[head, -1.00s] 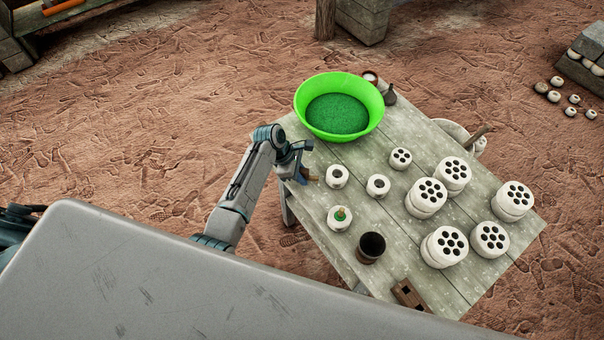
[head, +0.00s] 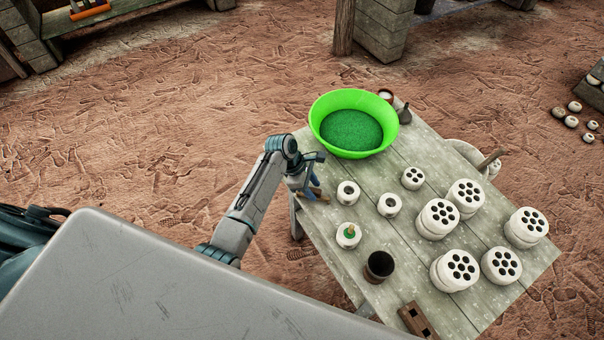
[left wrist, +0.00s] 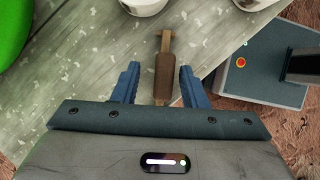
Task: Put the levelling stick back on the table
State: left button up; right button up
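The levelling stick, as far as I can tell, is the brown wooden stick (left wrist: 165,72) in the left wrist view. It has a thick dark handle and a thinner pale end, and appears to lie on the table (left wrist: 75,65) near its edge. My left gripper (left wrist: 159,82) is open, with its two blue fingers on either side of the handle and a gap at each side. In the head view the left gripper (head: 312,190) is at the table's (head: 335,262) left edge, with a bit of brown beside it. My right gripper is not in view.
A green bowl (head: 393,102) stands at the table's back. Small white cups (head: 389,205) are close right of my left gripper. A dark cup (head: 379,266), a wooden block (head: 418,320) and several white pieces with holes (head: 460,268) fill the rest. The ground left is clear.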

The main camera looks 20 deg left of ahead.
pick_arm(q)
jog(key=b+v, duration=0.1)
jog(key=v, duration=0.9)
jog(key=shift+a+r, duration=0.25)
jog(key=shift+r, duration=0.1)
jog(key=shift+s, duration=0.1)
